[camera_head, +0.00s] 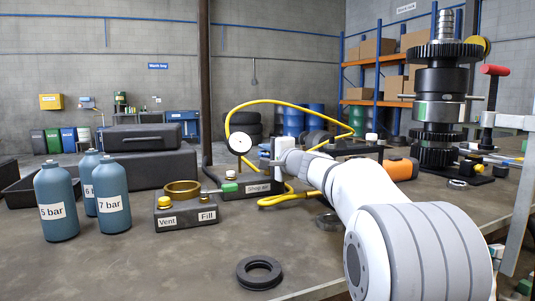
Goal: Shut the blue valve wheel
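I cannot make out a blue valve wheel in this view. A dark block labelled "Shop air" (262,188) stands at mid-table, with a round white gauge (239,144) above its left side and a green piece (229,187) at its left. My gripper (280,160) is at the end of my white arm, at or just in front of the block's right upper part, which it partly hides. Its fingertips are too small and covered to tell open from shut, or whether they touch anything.
A Vent/Fill block (188,212) with a brass ring (182,189) stands left of the gripper. Several blue bottles (113,198) stand farther left. A yellow hose (300,105) loops behind my arm. A black ring (259,272) lies in front. A gear stack (438,95) stands right.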

